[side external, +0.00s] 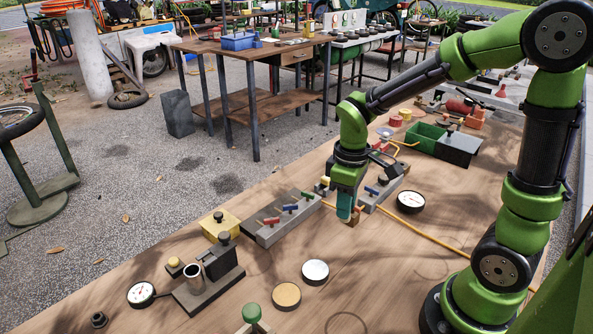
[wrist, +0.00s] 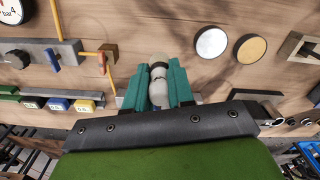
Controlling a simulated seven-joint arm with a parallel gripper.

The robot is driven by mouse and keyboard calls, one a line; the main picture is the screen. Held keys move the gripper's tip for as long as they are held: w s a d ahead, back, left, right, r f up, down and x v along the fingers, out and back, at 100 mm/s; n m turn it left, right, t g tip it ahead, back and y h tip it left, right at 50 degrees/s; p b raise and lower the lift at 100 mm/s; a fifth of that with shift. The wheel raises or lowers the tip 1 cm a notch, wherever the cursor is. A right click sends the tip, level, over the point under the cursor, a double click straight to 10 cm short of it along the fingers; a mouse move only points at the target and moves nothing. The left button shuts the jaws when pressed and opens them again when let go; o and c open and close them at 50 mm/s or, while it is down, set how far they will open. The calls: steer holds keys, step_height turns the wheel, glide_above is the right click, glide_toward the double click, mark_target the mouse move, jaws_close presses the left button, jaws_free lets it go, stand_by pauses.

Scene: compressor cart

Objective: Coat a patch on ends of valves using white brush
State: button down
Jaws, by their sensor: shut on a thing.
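My gripper (side external: 347,207) hangs over the table between two grey valve blocks. In the wrist view its teal fingers (wrist: 158,88) are shut on a pale, rounded thing with a dark band, which looks like the white brush (wrist: 158,72). The brush cannot be made out in the side view. The right valve block (side external: 381,194) has a blue and a red handle. It also shows in the wrist view (wrist: 65,51). A white disc (side external: 315,271) and a tan disc (side external: 287,296) lie apart from my gripper.
A yellow hose (side external: 440,242) crosses the table. A dial gauge (side external: 410,202) lies right of my gripper, and another gauge (side external: 141,294) lies front left. A dark fixture (side external: 211,279) and yellow box (side external: 220,225) stand left. Bare wood lies between the discs and the hose.

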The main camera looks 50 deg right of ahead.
steer(key=shift+f+g, duration=0.15)
steer(key=shift+g, duration=0.15)
steer(key=w+a+f+g+y, duration=0.1)
steer(key=a+g+y, duration=0.15)
steer(key=a, duration=0.65)
steer(key=shift+h, duration=0.25)
steer(key=shift+d+f, duration=0.1)
steer(key=shift+f, duration=2.6)
steer(key=shift+f, duration=0.7)
step_height(320, 180, up, 7)
steer(key=shift+r, duration=0.1)
stand_by(0.4)
